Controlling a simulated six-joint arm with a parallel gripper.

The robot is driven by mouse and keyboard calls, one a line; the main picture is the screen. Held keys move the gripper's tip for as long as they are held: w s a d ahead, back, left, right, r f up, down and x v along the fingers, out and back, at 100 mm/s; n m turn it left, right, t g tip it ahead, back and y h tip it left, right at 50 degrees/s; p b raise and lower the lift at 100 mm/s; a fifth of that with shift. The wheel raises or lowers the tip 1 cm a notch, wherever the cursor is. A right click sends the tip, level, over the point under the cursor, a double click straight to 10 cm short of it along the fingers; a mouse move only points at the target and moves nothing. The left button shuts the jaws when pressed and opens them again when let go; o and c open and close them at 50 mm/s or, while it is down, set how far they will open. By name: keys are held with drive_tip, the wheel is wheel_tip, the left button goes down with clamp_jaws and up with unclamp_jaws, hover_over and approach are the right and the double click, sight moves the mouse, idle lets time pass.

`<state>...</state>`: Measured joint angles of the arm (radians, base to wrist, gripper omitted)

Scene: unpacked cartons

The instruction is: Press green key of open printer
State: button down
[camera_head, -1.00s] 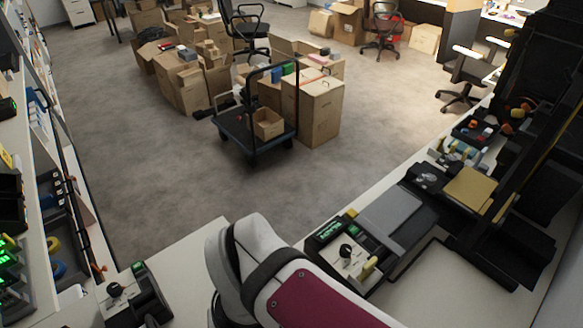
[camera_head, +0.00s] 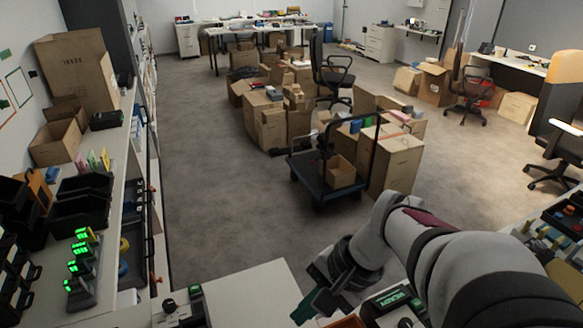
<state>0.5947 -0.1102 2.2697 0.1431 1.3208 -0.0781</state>
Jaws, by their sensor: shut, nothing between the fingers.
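A machine with a green lit "READY" display (camera_head: 392,301) stands at the bottom right of centre, partly covered by my arm. Another dark control panel with a black knob (camera_head: 169,306) is at the bottom left, beside a flat white top (camera_head: 250,290). I cannot tell which machine is the open printer, and no green key can be made out clearly. My gripper (camera_head: 304,311) has teal fingers, shut and empty. It points down between the white top and the "READY" display, apart from the display in the picture.
At the left, a shelf holds black bins (camera_head: 80,205) and several devices with green lit displays (camera_head: 82,262). Beyond are a blue trolley (camera_head: 325,180) with cartons (camera_head: 392,160), and chairs. Grey floor (camera_head: 220,200) lies open between.

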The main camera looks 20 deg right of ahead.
drive_tip(key=w+d+f+m+t, duration=0.1)
drive_tip(key=w+d+m+t, duration=0.15)
drive_tip(key=d, duration=0.55)
drive_tip(key=w+d+f+m+t, duration=0.15)
drive_tip(key=d+m, duration=0.25)
drive_tip(key=d, duration=0.5)
drive_tip(key=s+d+f+m+t+h, duration=0.1)
drive_tip(key=s+d+m, duration=0.1)
drive_tip(key=d, duration=0.4)
drive_tip(key=s+d+f+m+t+h, duration=0.1)
drive_tip(key=s+d+f+m+h, duration=0.1)
drive_tip(key=d, duration=0.5)
drive_tip(key=shift+s+m+t, duration=0.4)
drive_tip(key=shift+s+m, duration=0.15)
drive_tip(key=shift+s, duration=0.25)
drive_tip(key=shift+f, duration=0.1)
drive_tip(key=shift+a+f, duration=0.1)
drive_tip(key=shift+f, duration=4.25)
drive_tip(key=shift+f, duration=0.4)
